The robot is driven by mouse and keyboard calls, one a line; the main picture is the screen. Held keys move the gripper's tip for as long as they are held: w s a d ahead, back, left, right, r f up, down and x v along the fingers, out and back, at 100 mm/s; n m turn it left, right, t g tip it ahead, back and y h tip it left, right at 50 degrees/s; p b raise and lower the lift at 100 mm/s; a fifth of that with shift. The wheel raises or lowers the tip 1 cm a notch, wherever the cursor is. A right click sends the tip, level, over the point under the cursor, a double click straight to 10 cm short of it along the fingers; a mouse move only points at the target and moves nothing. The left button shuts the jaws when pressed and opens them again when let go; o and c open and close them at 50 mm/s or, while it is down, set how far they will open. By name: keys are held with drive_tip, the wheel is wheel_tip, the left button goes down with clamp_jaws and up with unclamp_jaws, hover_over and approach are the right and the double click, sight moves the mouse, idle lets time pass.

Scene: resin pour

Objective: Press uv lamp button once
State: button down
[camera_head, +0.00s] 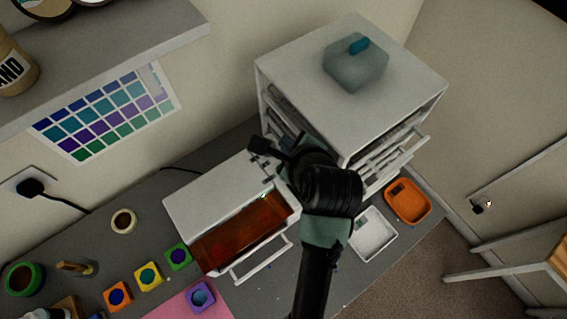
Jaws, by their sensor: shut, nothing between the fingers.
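The UV lamp (205,187) appears to be the white box on the grey bench, with an orange-red see-through front (243,233) and a white handle bar below it. My gripper (258,147) is shut and empty. In the picture it lies at the lamp's upper right edge, close to the top. I cannot tell whether it touches the lamp. Small dark details show near the lamp's right end (268,180), but I cannot make out the button clearly. My arm and wrist hide part of the right side.
A white drawer cabinet (300,55) with a translucent container (355,65) on top stands behind and right. An orange tray (407,203) and a white tray (372,234) lie right of my arm. Several coloured blocks and a pink mat (215,303) are at lower left.

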drive_tip(key=shift+f+b, duration=3.2)
drive_tip(key=shift+b, duration=0.75)
drive_tip(key=shift+f+b, duration=0.45)
drive_tip(key=shift+f, duration=0.7)
drive_tip(key=shift+f, duration=0.15)
drive_tip(key=shift+f, duration=0.25)
drive_tip(key=shift+f, duration=0.45)
drive_tip(key=shift+r+p, duration=0.9)
drive_tip(key=shift+p, duration=0.35)
